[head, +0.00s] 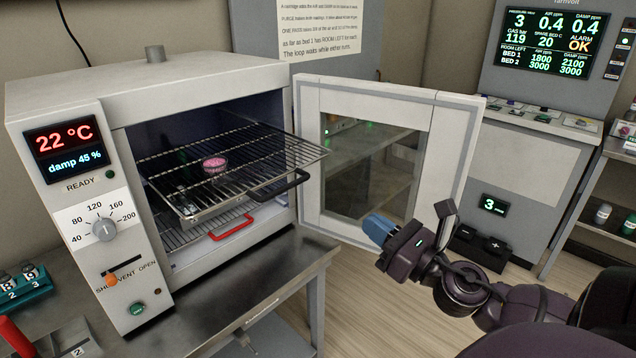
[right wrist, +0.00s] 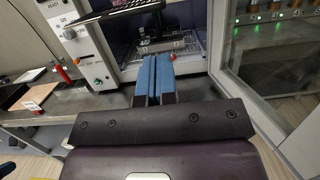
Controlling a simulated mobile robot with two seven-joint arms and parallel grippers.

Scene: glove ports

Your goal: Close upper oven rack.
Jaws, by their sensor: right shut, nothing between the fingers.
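The upper oven rack (head: 285,150) is a wire shelf pulled partly out of the open oven, with its black handle (head: 278,188) at the front. A small dish with pink contents (head: 214,165) sits on it. My right gripper (head: 378,229) has blue fingers that are shut and empty. In the head view it is to the right of the black handle and apart from it, in front of the open door. In the right wrist view the shut fingers (right wrist: 154,78) point at the oven, with the dark handle (right wrist: 120,12) above them. My left gripper is not in view.
The oven door (head: 455,165) stands open on the right with a glass window. A lower rack with a red handle (head: 232,228) lies below the upper one. The oven stands on a metal table (head: 240,285). Floor is free to the right of the table.

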